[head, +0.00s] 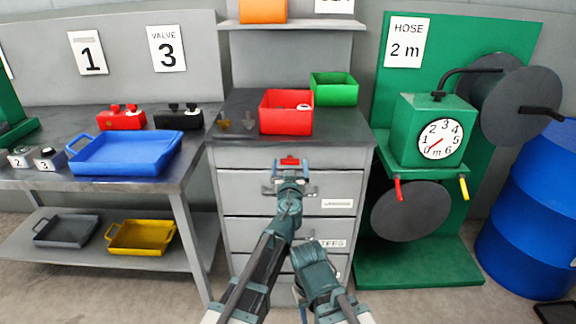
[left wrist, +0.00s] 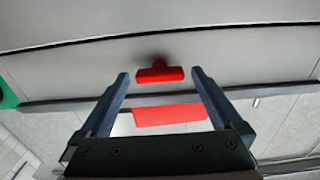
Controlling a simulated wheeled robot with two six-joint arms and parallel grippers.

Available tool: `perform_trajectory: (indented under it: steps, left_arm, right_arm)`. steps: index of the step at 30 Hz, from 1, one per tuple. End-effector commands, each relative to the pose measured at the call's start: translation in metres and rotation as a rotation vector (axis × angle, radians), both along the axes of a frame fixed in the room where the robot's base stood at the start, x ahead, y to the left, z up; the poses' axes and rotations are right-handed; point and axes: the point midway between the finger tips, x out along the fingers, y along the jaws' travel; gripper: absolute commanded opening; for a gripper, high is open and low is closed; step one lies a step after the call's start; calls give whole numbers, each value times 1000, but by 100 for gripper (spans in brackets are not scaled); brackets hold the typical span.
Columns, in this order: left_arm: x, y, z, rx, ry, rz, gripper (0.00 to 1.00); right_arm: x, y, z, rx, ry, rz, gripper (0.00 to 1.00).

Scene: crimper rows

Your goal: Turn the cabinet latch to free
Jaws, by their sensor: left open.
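The cabinet latch is a small red T-shaped handle (head: 290,161) on the upper front of the grey cabinet (head: 235,157). In the left wrist view the latch (left wrist: 159,73) lies with its bar level across the picture, just beyond and between the fingertips. My left gripper (head: 290,175) is open in front of the latch, and its fingers (left wrist: 160,78) appear on either side of it, apart from it. A second red piece (left wrist: 170,114) shows nearer, between the fingers; I cannot tell what it is. My right arm is low in front of the drawers, and its jaws are not clear.
A red bin (head: 286,118) and a green bin (head: 334,90) stand on the cabinet top. A workbench with a blue tray (head: 125,153) is on the left. A green hose stand (head: 420,272) and a blue drum (head: 530,225) are on the right.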

Motion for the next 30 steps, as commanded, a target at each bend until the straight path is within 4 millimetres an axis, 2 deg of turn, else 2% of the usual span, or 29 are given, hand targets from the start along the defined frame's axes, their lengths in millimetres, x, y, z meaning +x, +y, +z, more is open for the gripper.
perform_trajectory:
  steps: [5,18,25,30]
  left_arm:
    - [0,0,0,0,0,0,100]
    - [-1,0,0,0,0,0,21]
    - [-1,0,0,21,0,0,19]
    - [-1,0,0,96,0,0,19]
  right_arm:
    - [0,0,0,0,0,0,50]
    - [0,0,0,0,0,0,50]
    - [0,0,0,0,0,0,50]
    - [0,0,0,0,0,0,50]
